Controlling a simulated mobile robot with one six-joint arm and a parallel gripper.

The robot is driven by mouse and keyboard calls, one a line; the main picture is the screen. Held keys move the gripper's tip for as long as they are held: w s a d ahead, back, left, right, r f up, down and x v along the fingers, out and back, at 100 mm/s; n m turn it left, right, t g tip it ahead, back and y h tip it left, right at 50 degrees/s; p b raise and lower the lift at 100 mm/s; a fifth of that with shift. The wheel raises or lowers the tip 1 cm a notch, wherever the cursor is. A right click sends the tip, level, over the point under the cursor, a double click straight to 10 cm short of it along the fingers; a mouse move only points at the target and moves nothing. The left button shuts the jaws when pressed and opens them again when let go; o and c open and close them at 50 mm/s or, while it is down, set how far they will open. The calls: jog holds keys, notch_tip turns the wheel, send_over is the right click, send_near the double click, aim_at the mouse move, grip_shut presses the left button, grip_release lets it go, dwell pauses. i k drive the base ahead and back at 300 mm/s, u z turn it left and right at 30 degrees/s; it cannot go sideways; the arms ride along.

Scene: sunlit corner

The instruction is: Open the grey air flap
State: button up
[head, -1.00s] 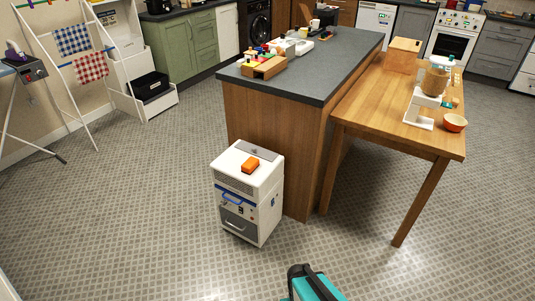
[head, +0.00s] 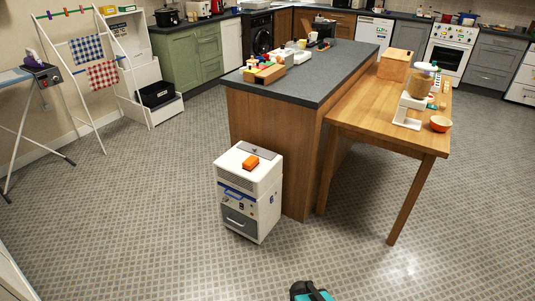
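A white box-shaped appliance (head: 263,205) stands upright on the floor at the end of the kitchen island. Its front has a blue handle (head: 233,193), a small control panel and a grey panel (head: 239,222) with a handle at the bottom. A grey strip (head: 250,147) lies on the back part of its top. I cannot tell which grey part is the air flap; none looks raised. A teal and black part of my arm (head: 311,292) shows at the bottom edge, apart from the appliance. My gripper's fingers are not in view.
The tiled floor (head: 130,230) in front and to the left is clear. A drying rack (head: 86,92) stands far left.

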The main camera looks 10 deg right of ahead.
aim_at(259, 152)
jog(key=z, duration=0.05)
jog(key=k, duration=0.2)
jog(key=u, duration=0.2)
jog(key=i, duration=0.95)
jog(key=z, duration=0.1)
jog(key=k, duration=0.7)
jog(key=u, duration=0.35)
jog(key=i, duration=1)
jog(key=u, duration=0.45)
